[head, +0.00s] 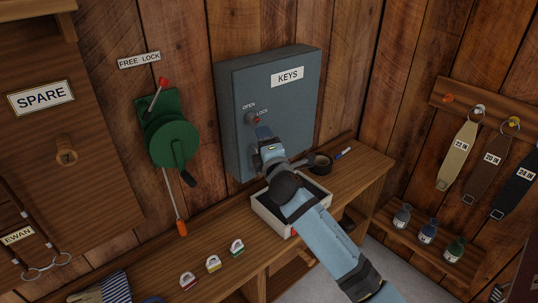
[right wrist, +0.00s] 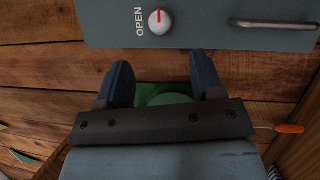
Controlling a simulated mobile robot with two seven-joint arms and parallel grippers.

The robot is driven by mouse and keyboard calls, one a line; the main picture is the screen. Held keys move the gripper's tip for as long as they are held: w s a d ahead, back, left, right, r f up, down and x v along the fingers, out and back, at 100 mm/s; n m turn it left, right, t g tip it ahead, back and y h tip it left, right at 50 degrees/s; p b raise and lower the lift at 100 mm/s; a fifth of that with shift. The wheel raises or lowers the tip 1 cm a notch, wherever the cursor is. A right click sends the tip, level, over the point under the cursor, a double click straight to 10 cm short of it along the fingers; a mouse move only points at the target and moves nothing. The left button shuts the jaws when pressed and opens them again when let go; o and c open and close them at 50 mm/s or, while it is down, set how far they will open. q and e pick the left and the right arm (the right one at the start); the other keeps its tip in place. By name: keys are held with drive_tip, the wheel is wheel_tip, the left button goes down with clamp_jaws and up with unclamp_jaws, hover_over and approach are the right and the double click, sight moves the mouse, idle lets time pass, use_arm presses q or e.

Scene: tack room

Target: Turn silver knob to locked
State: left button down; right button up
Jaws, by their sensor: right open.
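The silver knob (head: 251,118) is on the front of the grey-blue key box (head: 290,95), by the words OPEN and LOCK. In the right wrist view the round knob (right wrist: 160,22) has a red mark pointing to the picture's top, at right angles to the OPEN label (right wrist: 139,21). In the head view the red shows on the knob's right side, the LOCK side. My right gripper (head: 263,133) is just below the knob, with its fingers (right wrist: 160,75) apart, empty and clear of it. My left gripper is not in view.
A metal handle (right wrist: 275,24) is below the knob on the box. A green crank winch (head: 172,135) hangs left of the box.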

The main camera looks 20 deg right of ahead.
drive_tip(key=shift+s+a+f, duration=0.1)
drive_tip(key=shift+s+f, duration=0.05)
drive_tip(key=shift+s, duration=1)
drive_tip(key=shift+s+f, duration=0.1)
drive_tip(key=shift+s, duration=1.05)
drive_tip(key=shift+f, duration=0.1)
drive_tip(key=s+a+f+m+g+y+p, duration=0.1)
drive_tip(key=s+f+m+g, duration=0.3)
drive_tip(key=s+f+m, duration=0.4)
drive_tip(key=s+a+f+m+g+y+p, duration=0.1)
drive_tip(key=s+f+m+g, duration=0.3)
drive_tip(key=s+f, duration=1.5)
drive_tip(key=s+m+y+p, duration=0.1)
drive_tip(key=s+m, duration=0.2)
drive_tip(key=s, duration=0.2)
drive_tip(key=shift+s+f+m+y+p, duration=0.3)
drive_tip(key=shift+s+m+y+p, duration=0.05)
drive_tip(key=shift+s+m+y, duration=0.05)
drive_tip(key=shift+a, duration=0.1)
